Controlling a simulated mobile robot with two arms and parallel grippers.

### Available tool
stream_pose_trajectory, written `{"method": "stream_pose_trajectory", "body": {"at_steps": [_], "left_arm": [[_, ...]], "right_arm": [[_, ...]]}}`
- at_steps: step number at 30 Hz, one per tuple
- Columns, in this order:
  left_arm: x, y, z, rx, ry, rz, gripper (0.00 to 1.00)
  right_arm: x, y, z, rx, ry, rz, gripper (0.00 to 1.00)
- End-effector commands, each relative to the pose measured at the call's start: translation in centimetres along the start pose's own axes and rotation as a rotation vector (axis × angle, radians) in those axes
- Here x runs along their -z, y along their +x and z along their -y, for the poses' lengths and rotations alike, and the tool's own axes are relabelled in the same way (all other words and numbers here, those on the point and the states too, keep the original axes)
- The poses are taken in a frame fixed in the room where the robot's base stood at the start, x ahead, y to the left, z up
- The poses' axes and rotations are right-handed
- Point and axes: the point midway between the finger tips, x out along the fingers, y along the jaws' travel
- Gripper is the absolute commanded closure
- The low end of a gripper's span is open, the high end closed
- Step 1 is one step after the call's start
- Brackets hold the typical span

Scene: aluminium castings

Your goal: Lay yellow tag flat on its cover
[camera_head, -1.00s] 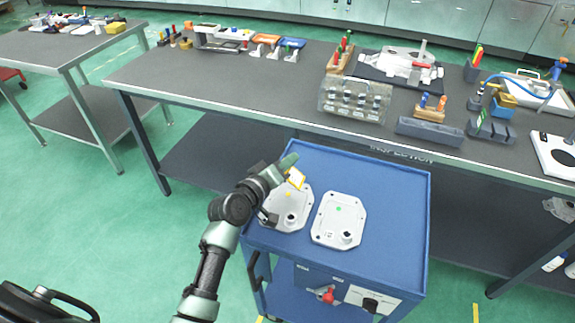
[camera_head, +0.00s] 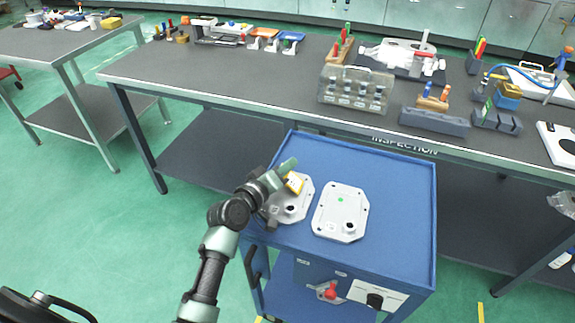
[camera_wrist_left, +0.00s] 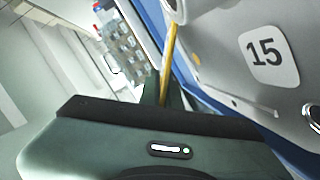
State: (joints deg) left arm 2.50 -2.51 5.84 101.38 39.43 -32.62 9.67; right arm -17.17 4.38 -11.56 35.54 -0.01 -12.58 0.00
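Two pale metal covers lie side by side on the blue cart: a left cover (camera_head: 290,212) and a right cover (camera_head: 340,212) with a green dot. My left gripper (camera_head: 291,174) is shut on the yellow tag (camera_head: 294,183), held tilted over the far part of the left cover. The tag's face looks white with a yellow border. In the left wrist view the tag (camera_wrist_left: 169,62) shows edge-on as a thin yellow strip, beside a cover (camera_wrist_left: 222,35) marked "15". The gripper and arm hide part of the left cover. My right gripper is not in view.
The blue cart (camera_head: 395,220) has bare top right of and behind the covers. The inspection bench (camera_head: 270,95) stands behind it, with a clear bottle rack (camera_head: 355,90), grey blocks (camera_head: 434,122) and tools. A second table (camera_head: 50,45) is at far left.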

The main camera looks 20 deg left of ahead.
Motion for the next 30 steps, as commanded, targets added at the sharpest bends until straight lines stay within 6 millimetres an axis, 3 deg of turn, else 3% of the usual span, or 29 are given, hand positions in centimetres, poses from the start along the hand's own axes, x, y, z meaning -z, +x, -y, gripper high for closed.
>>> {"method": "stream_pose_trajectory", "body": {"at_steps": [2, 6, 17, 30], "left_arm": [[0.0, 0.0, 0.0, 0.0, 0.0, 0.0, 1.0], [0.0, 0.0, 0.0, 0.0, 0.0, 0.0, 0.71], [0.0, -0.4, 0.0, 0.001, 0.001, 0.0, 0.71], [0.0, -6.9, 0.1, 0.002, 0.001, 0.0, 0.71]], "right_arm": [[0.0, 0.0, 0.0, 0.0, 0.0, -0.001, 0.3], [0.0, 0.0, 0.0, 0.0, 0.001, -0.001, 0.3], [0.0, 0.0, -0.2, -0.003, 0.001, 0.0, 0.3], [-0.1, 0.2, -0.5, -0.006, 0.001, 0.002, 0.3]]}}
